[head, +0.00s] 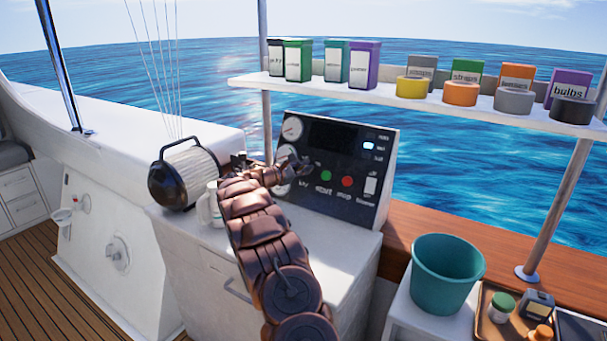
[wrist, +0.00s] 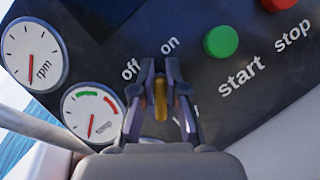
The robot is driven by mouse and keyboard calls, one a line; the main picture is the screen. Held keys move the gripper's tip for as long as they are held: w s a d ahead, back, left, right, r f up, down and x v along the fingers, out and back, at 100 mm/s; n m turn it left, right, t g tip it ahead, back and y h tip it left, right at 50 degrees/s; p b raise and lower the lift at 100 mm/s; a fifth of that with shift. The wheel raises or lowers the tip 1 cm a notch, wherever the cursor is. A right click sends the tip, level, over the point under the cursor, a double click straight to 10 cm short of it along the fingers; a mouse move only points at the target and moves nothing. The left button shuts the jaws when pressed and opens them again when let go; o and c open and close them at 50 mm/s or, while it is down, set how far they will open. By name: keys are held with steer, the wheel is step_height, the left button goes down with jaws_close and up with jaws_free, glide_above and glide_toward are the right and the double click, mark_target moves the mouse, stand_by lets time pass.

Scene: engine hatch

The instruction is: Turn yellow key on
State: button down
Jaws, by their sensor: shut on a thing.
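The yellow key (wrist: 160,102) sits on the dark control panel (head: 330,140), below the printed words "off" and "on". In the wrist view its long side runs straight up the picture, and its upper end points nearer to "on" than to "off". My gripper (wrist: 160,84) is shut on the key, one finger on each side. In the head view my gripper (head: 298,166) is against the panel's left part and hides the key. The exact angle of the key is hard to tell because the fingers cover part of it.
Right of the key are a green start button (wrist: 221,41) and a red stop button (head: 347,181). Gauges (wrist: 92,114) lie to its left. A white mug (head: 209,206) and a filter with black end caps (head: 184,172) stand left of my arm. A shelf (head: 390,98) runs above.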

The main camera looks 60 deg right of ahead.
steer(key=shift+s+a+f+m+g+y+b, duration=0.15)
steer(key=shift+m+g+y+b, duration=0.25)
steer(key=shift+m, duration=0.85)
steer(key=shift+s+d+f+m+g+y+b, duration=0.1)
steer(key=shift+m+g+y+b, duration=0.25)
steer(key=shift+m, duration=0.9)
steer(key=shift+y, duration=0.25)
steer(key=c, duration=1.2)
jaws_free()
steer(key=shift+a, duration=0.1)
steer(key=v, duration=1.2)
steer(key=shift+f, duration=0.1)
